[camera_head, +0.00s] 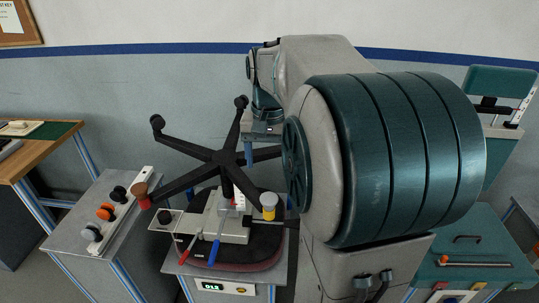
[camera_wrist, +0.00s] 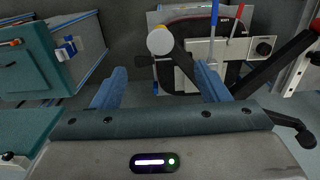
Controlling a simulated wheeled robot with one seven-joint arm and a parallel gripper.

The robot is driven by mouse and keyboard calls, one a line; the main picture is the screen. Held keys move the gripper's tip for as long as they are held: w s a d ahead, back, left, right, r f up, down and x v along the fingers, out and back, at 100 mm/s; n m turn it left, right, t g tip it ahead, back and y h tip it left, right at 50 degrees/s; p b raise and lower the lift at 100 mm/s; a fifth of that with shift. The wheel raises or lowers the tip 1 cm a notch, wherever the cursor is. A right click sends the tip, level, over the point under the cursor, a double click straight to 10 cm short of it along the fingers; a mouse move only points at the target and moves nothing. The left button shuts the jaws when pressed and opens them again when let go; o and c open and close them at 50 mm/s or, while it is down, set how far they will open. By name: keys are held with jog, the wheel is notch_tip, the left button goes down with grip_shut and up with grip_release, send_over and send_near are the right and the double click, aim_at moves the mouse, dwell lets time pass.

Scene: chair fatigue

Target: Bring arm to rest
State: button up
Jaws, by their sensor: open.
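My gripper (camera_wrist: 160,80) shows in the wrist view with its two blue fingers spread apart and nothing between them. A pale round caster (camera_wrist: 160,40) on a black chair leg lies beyond the fingertips. In the head view my arm fills the centre right, its large teal and grey link closest, and it hides part of the scene behind it. A black star-shaped chair base (camera_head: 225,158) stands upside down on the test bench, left of my arm. One leg end is reddish brown (camera_head: 140,193) and one is grey and yellow (camera_head: 268,205).
The test bench (camera_head: 225,286) carries a grey fixture with red and blue levers (camera_head: 217,248). A grey cabinet (camera_head: 72,238) at left holds several coloured casters on a rail. A wooden desk (camera_head: 45,160) stands far left. A teal machine (camera_head: 470,245) stands at right.

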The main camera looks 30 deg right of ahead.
jog(key=shift+r, duration=0.5)
jog(key=s+a+f+n+t, duration=0.3)
jog(key=s+a+f+n, duration=0.4)
jog(key=s+a, duration=0.4)
jog(key=shift+s+a+f, duration=0.4)
jog(key=shift+s+f, duration=0.1)
jog(key=shift+s, duration=0.25)
jog(key=shift+c, duration=0.3)
dwell(1.4)
